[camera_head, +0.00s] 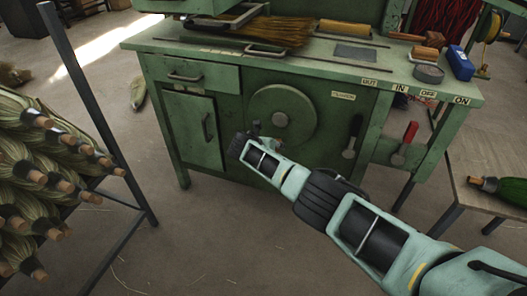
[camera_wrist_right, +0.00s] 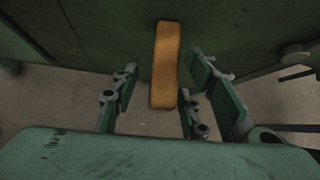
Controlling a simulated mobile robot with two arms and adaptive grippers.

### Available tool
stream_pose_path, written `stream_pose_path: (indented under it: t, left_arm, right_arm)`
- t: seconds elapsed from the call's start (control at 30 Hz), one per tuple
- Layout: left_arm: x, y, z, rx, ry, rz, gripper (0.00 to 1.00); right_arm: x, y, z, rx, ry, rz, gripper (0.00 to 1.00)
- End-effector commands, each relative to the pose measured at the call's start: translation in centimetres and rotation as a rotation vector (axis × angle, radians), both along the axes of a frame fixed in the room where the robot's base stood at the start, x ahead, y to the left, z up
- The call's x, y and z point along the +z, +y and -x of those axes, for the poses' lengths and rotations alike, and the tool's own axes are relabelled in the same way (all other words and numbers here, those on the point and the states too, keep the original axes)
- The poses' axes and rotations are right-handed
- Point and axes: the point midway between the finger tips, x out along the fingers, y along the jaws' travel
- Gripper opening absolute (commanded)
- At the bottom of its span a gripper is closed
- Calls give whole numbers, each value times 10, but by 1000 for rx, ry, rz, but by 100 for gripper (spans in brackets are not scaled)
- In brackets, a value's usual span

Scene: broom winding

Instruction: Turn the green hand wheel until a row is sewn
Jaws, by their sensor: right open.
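The round green hand wheel (camera_head: 290,98) is on the front of the green machine bench, with a hub at its middle. My right arm reaches in from the lower right. My right gripper (camera_head: 250,138) is at the wheel's lower left, and its fingertips are hard to make out in the head view. In the right wrist view, an upright wooden handle (camera_wrist_right: 165,60) stands between the two spread fingers of the right gripper (camera_wrist_right: 163,85), with gaps on both sides. My left gripper is not in view.
A rack of brooms (camera_head: 40,165) stands left, and a small table (camera_head: 475,165) right.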

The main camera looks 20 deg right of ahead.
Motion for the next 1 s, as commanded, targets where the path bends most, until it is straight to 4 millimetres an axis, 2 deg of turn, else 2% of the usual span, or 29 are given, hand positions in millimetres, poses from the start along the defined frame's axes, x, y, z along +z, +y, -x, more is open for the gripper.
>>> stream_pose_path:
  t: [0.27, 0.83, 1.0]
  left_arm:
    - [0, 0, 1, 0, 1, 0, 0]
    - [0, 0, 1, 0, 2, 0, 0]
    - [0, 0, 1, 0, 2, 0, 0]
  right_arm:
    - [14, 9, 10, 2, -3, -1, 41]
    - [66, 47, 50, 3, -1, -1, 41]
    - [76, 54, 57, 2, 0, -1, 41]
